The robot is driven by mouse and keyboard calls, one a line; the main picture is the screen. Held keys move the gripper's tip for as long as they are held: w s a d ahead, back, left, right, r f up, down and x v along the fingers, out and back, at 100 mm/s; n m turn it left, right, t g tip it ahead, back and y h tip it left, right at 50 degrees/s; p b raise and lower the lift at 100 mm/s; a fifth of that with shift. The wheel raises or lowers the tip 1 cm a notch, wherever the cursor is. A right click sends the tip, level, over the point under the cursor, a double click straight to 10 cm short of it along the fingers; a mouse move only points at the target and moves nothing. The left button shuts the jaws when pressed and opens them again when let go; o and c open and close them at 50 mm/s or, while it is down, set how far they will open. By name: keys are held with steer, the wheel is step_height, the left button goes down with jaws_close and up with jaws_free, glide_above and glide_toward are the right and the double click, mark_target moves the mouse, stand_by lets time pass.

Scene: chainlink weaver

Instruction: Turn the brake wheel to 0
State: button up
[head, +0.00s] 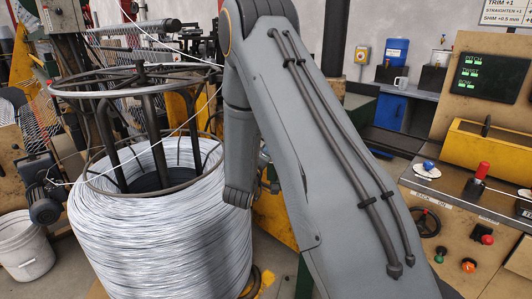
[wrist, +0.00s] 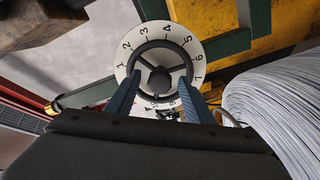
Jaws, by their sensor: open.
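The brake wheel (wrist: 161,67) shows in the wrist view as a dark spoked wheel inside a white numbered dial ring (wrist: 133,44). Numerals run around the top and sides of the ring. The lower part of the ring is partly hidden, and I cannot tell which number the wheel stands at. My gripper (wrist: 158,82) is open. Its two blue fingers reach up on either side of the lower part of the wheel, with the hub between and above them. I cannot tell whether they touch it. In the head view my arm hides the gripper, and I cannot make out the wheel.
A large coil of wire (head: 160,225) stands left of my arm and shows at the right of the wrist view (wrist: 285,105). A yellow frame (wrist: 220,20) is close behind the wheel. A control bench with a black handwheel (head: 427,222) is at the right. A white bucket (head: 25,247) stands far left.

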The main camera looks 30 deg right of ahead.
steer(key=b+v, duration=0.2)
steer(key=v, duration=0.5)
steer(key=shift+s+a, duration=0.25)
steer(key=s+a+f+m+g+y, duration=0.1)
steer(key=s+a+f+g+y, duration=0.15)
steer(key=a+y, duration=0.3)
steer(key=s+a+f+m+g+y, duration=0.1)
steer(key=s+a+f+g+y, duration=0.15)
steer(key=a+y, duration=0.35)
steer(key=s+a+m+g, duration=0.1)
steer(key=s+a+g, duration=0.2)
steer(key=s, duration=1.8)
steer(key=g, duration=0.4)
steer(key=shift+s+m+y, duration=0.2)
steer(key=shift+m+y, duration=0.1)
steer(key=shift+y, duration=0.05)
steer(key=shift+f, duration=0.1)
